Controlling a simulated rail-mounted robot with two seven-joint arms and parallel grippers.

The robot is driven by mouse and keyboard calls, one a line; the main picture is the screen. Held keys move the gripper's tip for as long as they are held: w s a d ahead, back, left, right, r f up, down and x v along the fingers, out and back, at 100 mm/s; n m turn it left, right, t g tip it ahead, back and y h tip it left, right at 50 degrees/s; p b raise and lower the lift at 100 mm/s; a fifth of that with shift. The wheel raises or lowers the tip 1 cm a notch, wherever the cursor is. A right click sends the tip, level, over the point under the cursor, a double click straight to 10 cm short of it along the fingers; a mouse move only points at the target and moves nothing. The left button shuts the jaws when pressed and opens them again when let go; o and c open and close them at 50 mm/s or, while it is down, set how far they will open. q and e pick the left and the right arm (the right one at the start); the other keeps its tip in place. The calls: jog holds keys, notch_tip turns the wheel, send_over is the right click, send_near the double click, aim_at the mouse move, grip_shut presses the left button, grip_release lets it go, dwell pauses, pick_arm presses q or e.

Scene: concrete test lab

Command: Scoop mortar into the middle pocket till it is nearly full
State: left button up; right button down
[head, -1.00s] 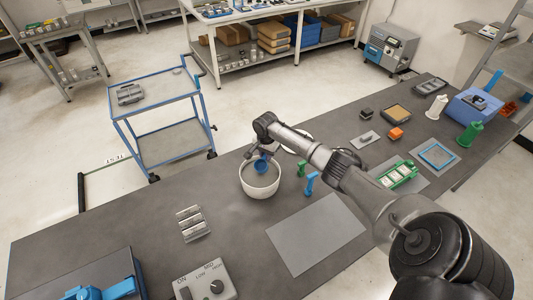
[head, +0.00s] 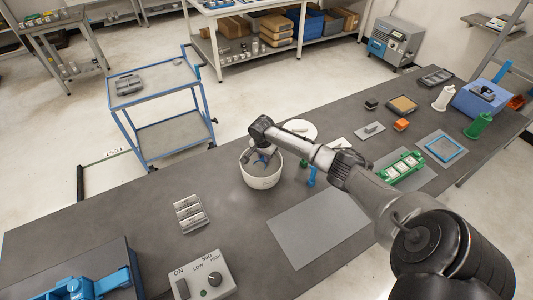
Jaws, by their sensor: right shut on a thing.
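A white bowl (head: 262,180) with grey material inside stands on the dark bench near the middle. My right gripper (head: 264,153) is over the bowl, shut on a blue scoop (head: 261,160), which is mostly hidden inside the bowl and behind the gripper. How much the scoop holds cannot be seen. A green mould (head: 401,168) with a row of three pale pockets lies to the right, beyond my right forearm. A grey metal block (head: 190,213) with three parallel sections lies left of the bowl; its fill is too small to tell. My left gripper is out of view.
A white disc (head: 299,131) lies behind the bowl, and blue and green tools (head: 311,176) stand right of it. A grey sheet (head: 315,228) lies in front. A control box (head: 202,279) sits at the front left. Bench left of the bowl is mostly clear.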

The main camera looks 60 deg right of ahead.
jog(key=shift+a, duration=1.2)
jog(key=shift+r+p, duration=0.25)
jog(key=shift+p, duration=0.05)
jog(key=shift+d+r+y+p, duration=0.15)
jog(key=shift+d+y+p, duration=0.1)
jog(key=shift+y+p, duration=0.15)
jog(key=shift+d+r+y+p, duration=0.35)
jog(key=shift+d+r+y, duration=0.05)
jog(key=shift+d+y, duration=0.1)
jog(key=shift+r+y+p, duration=0.55)
jog(key=shift+r+y, duration=0.05)
jog(key=shift+r, duration=0.15)
jog(key=shift+d+r+y+p, duration=0.3)
jog(key=shift+r+y+p, duration=0.15)
jog(key=shift+r, duration=0.3)
jog(key=shift+d+r+y, duration=0.15)
jog(key=shift+r+y, duration=0.4)
jog(key=shift+r, duration=0.05)
jog(key=shift+r, duration=0.1)
